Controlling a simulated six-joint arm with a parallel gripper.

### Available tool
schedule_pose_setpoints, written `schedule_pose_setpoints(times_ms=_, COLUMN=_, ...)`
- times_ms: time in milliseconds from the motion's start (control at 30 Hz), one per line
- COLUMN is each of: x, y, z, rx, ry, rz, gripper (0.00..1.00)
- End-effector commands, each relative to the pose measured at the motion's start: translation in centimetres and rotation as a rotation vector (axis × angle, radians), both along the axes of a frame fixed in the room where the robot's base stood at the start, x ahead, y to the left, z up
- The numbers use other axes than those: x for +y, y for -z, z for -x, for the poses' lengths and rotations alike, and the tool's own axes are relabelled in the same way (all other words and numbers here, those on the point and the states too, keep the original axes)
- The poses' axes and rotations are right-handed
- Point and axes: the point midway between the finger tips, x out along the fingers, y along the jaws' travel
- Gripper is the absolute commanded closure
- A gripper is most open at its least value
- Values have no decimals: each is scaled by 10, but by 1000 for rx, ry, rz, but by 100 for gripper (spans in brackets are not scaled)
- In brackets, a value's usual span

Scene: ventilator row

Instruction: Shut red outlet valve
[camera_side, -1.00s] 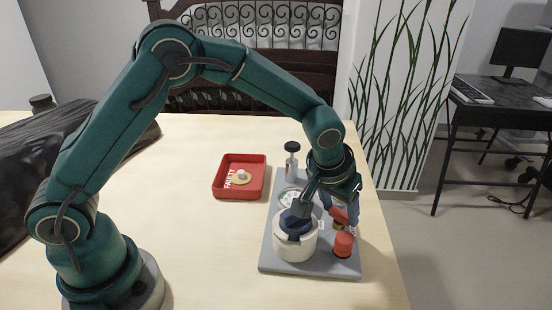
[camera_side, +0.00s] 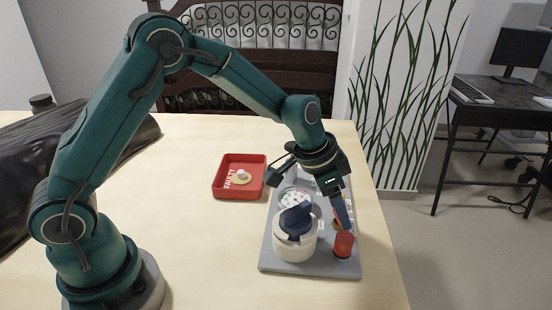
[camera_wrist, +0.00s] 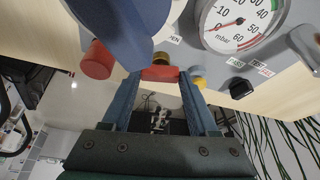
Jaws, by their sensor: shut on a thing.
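The red outlet valve's handle (camera_wrist: 160,73) lies between my fingertips in the wrist view, with a small brass-coloured fitting just beyond it. My gripper (camera_wrist: 159,84) is shut on this red handle. In the side view my gripper (camera_side: 344,222) reaches steeply down at the right part of the grey board, and its fingers hide most of the handle. A label ending in "PEN" is beside the handle in the wrist view. How far the handle is turned I cannot tell.
A red cylindrical cap (camera_side: 343,244) stands close beside my fingers. A white pot (camera_side: 294,240) with a dark blue knob (camera_side: 296,217) is left of them. A red tray (camera_side: 240,193) lies further left.

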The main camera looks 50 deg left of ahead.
Motion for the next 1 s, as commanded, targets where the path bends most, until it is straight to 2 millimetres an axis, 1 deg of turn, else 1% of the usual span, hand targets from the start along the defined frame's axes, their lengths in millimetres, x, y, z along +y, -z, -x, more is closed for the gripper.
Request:
schedule_pose_setpoints(times_ms=200, x=2, y=0, z=0, rx=4, ry=148, rz=0, gripper=96)
schedule_pose_setpoints(times_ms=400, x=2, y=0, z=-1, rx=2, ry=246, rz=-1, gripper=96)
schedule_pose_setpoints(times_ms=633, x=3, y=0, z=-1, rx=2, ry=300, rz=-3, gripper=96)
schedule_pose_setpoints(times_ms=1000, x=3, y=0, z=-1, rx=2, ry=311, rz=-4, gripper=96)
